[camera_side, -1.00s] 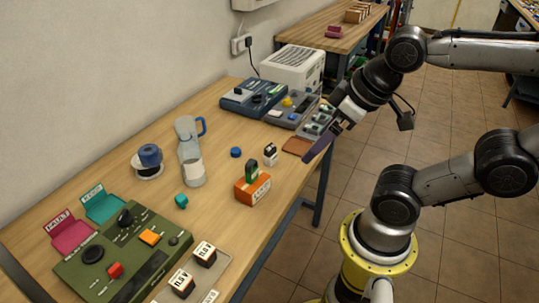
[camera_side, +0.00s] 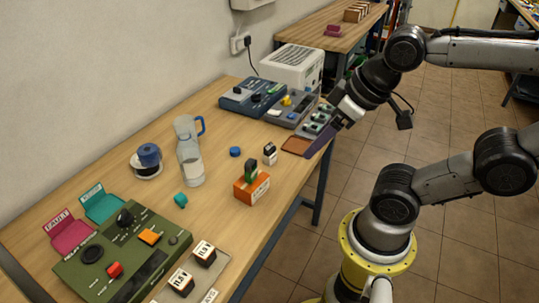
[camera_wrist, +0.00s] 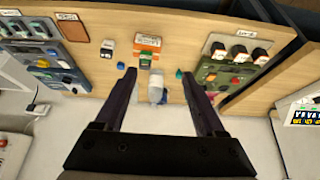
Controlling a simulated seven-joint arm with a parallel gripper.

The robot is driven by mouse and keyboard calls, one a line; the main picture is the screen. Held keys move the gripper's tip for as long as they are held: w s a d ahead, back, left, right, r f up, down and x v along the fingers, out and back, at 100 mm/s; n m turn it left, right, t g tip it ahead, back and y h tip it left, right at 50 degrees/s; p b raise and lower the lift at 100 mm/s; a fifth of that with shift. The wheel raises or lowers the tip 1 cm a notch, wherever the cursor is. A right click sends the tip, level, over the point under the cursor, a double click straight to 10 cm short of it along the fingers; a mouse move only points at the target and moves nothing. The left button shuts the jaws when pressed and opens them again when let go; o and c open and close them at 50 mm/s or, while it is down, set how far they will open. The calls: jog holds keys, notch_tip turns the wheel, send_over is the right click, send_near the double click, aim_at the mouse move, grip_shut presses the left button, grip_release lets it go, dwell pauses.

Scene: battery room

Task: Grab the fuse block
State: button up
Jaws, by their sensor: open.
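No part is clearly labelled as the fuse block. A small green block (camera_side: 251,171) stands on an orange box (camera_side: 252,190) near the table's front edge; it also shows in the wrist view (camera_wrist: 145,61). A white block with a dark top (camera_side: 270,154) stands behind it, and it shows in the wrist view (camera_wrist: 107,48). I cannot tell which of these is the fuse block. My gripper (camera_side: 307,156) is over the table's right front edge, beside a brown pad (camera_side: 297,145). In the wrist view its two fingers (camera_wrist: 158,76) are spread apart and empty.
A green panel (camera_side: 130,255) is at the near left, with a tray of labelled blocks (camera_side: 212,265). Blue and grey devices (camera_side: 253,96) fill the far end.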

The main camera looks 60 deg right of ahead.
jog(key=w+d+r+m, duration=0.1)
jog(key=w+r+m, duration=0.3)
jog(key=w+m, duration=0.35)
jog(key=m+g, duration=0.6)
jog(key=m, duration=0.6)
send_over(270, 147)
notch_tip(270, 147, down, 15)
notch_tip(270, 147, down, 13)
jog(key=shift+f, duration=0.1)
grip_shut()
